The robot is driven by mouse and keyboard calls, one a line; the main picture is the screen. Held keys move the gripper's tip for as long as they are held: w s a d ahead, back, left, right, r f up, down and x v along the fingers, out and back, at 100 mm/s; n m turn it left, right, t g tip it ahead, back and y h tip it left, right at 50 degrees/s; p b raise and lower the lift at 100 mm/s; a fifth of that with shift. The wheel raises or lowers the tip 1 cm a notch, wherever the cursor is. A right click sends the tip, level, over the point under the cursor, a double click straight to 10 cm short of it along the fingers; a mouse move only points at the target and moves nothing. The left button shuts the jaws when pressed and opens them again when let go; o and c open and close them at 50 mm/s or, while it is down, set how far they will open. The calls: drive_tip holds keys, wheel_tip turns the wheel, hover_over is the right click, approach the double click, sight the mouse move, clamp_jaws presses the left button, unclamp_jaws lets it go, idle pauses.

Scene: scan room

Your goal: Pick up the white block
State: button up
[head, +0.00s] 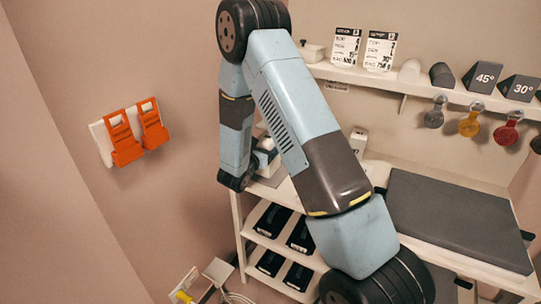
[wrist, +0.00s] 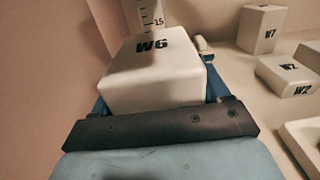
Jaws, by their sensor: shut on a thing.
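A white block marked W6 (wrist: 150,85) fills the middle of the wrist view. My gripper (wrist: 157,92) is shut on it, with a blue finger along each side of the block. In the head view my gripper (head: 264,158) is beyond my arm, above the left end of the white bench. My arm hides part of that spot, so the block shows only in small part there. I cannot tell whether the block touches the surface below it.
White blocks marked W7 (wrist: 262,30) and W2 (wrist: 288,76) stand to the right of the held block. A ruler-like scale (wrist: 150,14) is just behind it. A wall shelf (head: 430,88) holds angle blocks and cards. A dark pad (head: 455,215) lies on the bench's right. Orange brackets (head: 137,132) hang on the left wall.

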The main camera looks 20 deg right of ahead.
drive_tip(key=shift+c, duration=1.4)
drive_tip(key=shift+r, duration=0.15)
